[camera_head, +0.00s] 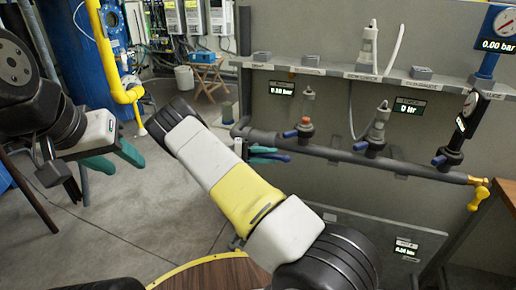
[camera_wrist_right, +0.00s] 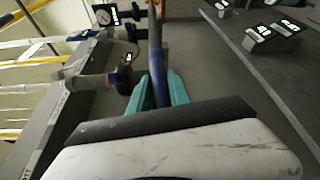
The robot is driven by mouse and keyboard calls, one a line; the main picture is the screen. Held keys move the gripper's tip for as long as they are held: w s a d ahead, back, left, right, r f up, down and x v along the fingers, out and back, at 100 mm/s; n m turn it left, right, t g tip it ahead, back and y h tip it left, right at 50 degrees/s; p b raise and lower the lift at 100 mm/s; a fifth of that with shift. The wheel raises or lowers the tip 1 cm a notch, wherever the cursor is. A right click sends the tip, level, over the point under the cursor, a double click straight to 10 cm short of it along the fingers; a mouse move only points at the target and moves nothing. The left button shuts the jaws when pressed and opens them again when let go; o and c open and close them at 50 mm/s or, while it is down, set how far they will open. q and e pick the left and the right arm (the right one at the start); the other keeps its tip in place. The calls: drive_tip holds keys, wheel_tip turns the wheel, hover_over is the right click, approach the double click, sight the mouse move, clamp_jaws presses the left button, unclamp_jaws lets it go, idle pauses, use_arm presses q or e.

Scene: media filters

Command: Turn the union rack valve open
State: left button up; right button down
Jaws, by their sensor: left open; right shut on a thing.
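My right gripper (camera_head: 264,155) is at the left end of the grey rack pipe (camera_head: 335,153), partly hidden behind my right arm in the head view. Its teal fingers are shut on a blue handle (camera_head: 272,157). The right wrist view shows the blue handle (camera_wrist_right: 155,68) running between the two teal fingers (camera_wrist_right: 158,92). I cannot read a label that names this valve. My left gripper (camera_head: 112,157) is open and empty at the left, over the floor and well away from the rack.
Filter units (camera_head: 379,122) and a gauge (camera_head: 466,112) stand along the pipe. A yellow lever (camera_head: 480,194) hangs at its right end. A shelf (camera_head: 345,72) runs above. A yellow pipe (camera_head: 110,60) and blue tank (camera_head: 75,55) stand back left. A round wooden top (camera_head: 215,274) is in front.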

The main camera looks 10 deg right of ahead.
sight(259, 155)
drive_tip(key=c, duration=1.2)
unclamp_jaws()
drive_tip(key=v, duration=0.8)
